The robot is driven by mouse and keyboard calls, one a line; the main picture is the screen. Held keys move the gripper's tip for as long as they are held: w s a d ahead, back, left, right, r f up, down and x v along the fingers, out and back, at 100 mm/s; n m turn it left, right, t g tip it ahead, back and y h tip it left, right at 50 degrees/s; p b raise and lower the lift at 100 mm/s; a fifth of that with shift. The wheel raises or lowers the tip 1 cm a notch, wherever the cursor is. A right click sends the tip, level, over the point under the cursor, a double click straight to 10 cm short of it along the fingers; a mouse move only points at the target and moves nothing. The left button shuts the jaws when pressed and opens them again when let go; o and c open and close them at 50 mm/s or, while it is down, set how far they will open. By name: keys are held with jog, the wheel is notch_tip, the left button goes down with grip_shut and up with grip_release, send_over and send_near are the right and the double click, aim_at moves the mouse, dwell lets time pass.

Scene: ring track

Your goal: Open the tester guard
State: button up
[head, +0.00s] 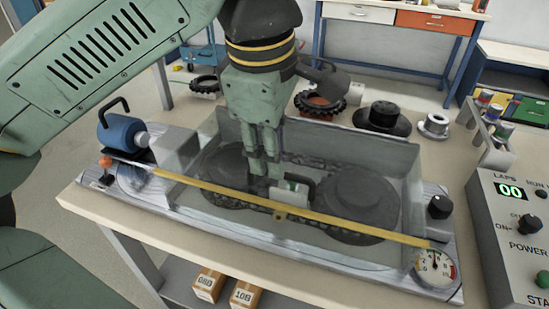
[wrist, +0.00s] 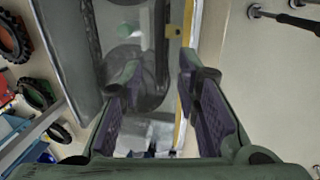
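The tester guard (head: 330,208) is a clear cover with a yellow front edge strip, lying shut over the tester's two dark wheels and tracks. My gripper (head: 264,176) points down just left of the handle, close above the guard. In the wrist view my gripper (wrist: 165,80) has its two fingers apart, with the guard's yellow strip (wrist: 186,75) showing between them. Nothing is seen clamped. The exact gap between fingertips and handle cannot be told.
The tester base has a blue motor (head: 124,132) at left, a black knob (head: 440,206) and a dial gauge (head: 435,267) at right. A control box (head: 510,230) stands at far right. Tyres (head: 320,104) and a black hub (head: 382,117) sit behind the guard.

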jog(key=shift+w+d+f, duration=0.1)
jog(key=shift+w+f, duration=0.05)
jog(key=shift+f, duration=0.65)
jog(key=shift+w+d+f, duration=0.1)
jog(key=shift+w+f, duration=0.05)
jog(key=shift+f, duration=0.65)
grip_shut()
